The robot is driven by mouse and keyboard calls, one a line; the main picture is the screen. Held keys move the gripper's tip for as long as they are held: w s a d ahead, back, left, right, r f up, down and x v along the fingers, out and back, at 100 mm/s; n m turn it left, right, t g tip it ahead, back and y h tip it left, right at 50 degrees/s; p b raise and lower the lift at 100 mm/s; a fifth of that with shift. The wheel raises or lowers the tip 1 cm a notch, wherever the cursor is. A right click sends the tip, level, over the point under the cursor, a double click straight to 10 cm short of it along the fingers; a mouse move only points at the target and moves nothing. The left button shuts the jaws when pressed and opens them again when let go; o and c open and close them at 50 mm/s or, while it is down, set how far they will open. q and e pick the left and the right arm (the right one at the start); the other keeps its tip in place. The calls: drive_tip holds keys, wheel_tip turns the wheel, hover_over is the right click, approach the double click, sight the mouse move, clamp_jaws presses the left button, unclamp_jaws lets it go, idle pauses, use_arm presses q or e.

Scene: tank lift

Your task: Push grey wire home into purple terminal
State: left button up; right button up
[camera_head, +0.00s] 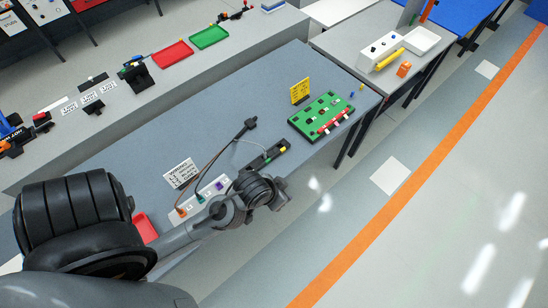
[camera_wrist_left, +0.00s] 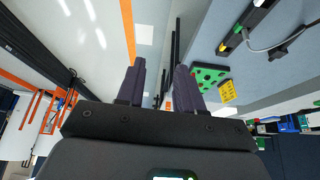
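A white terminal block (camera_head: 207,194) lies on the grey bench, with orange, green and purple terminals; the purple terminal (camera_head: 220,185) is beside my left arm. Wire also runs from there to a black bar (camera_head: 270,155) with a yellow part; wire (camera_wrist_left: 262,49) and bar (camera_wrist_left: 245,27) show in the left wrist view. Whether the wire enters a terminal is too small to tell. My left gripper (camera_wrist_left: 158,78) is open and empty, over the bench's front edge. My right gripper is not shown.
A green board (camera_head: 322,115) with a yellow sign (camera_head: 300,91) stands right of the bar. A white label card (camera_head: 181,173) is behind the block. A red tray (camera_head: 145,228) is partly behind my arm. Clear bench lies left of the yellow sign.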

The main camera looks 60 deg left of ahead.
use_arm(q)
drive_tip(key=w+a+f+n+t+y+b, duration=0.35)
drive_tip(key=w+a+f+n+b, duration=0.3)
drive_tip(key=w+a, duration=0.55)
drive_tip(key=n+g+y+b, duration=0.5)
drive_tip(key=n+y+b, duration=0.3)
drive_tip(key=n+b, duration=0.2)
hover_over(265, 155)
drive_tip(key=w, duration=0.4)
wheel_tip(265, 155, down, 11)
drive_tip(key=s+f+n+g+y+b, duration=0.1)
drive_tip(key=g, duration=0.1)
drive_tip(key=s+d+f+n+g+b, duration=0.1)
drive_tip(key=g, duration=0.1)
drive_tip(key=shift+s+d+f+g+y+b, duration=0.1)
drive_tip(key=shift+s+f+g+y+b, duration=0.2)
drive_tip(key=shift+f+y+b, duration=0.1)
drive_tip(key=shift+s+d+f+g+b, duration=0.15)
drive_tip(key=shift+s+d+g+b, duration=0.05)
drive_tip(key=shift+d+g+b, duration=0.2)
drive_tip(key=shift+s+f+g, duration=0.15)
drive_tip(key=shift+g, duration=0.1)
drive_tip(key=shift+s+a, duration=0.15)
drive_tip(key=shift+s, duration=0.05)
drive_tip(key=x, duration=0.3)
drive_tip(key=shift+w+a, duration=0.1)
drive_tip(key=shift+w, duration=0.1)
drive_tip(key=shift+a, duration=0.55)
clamp_jaws()
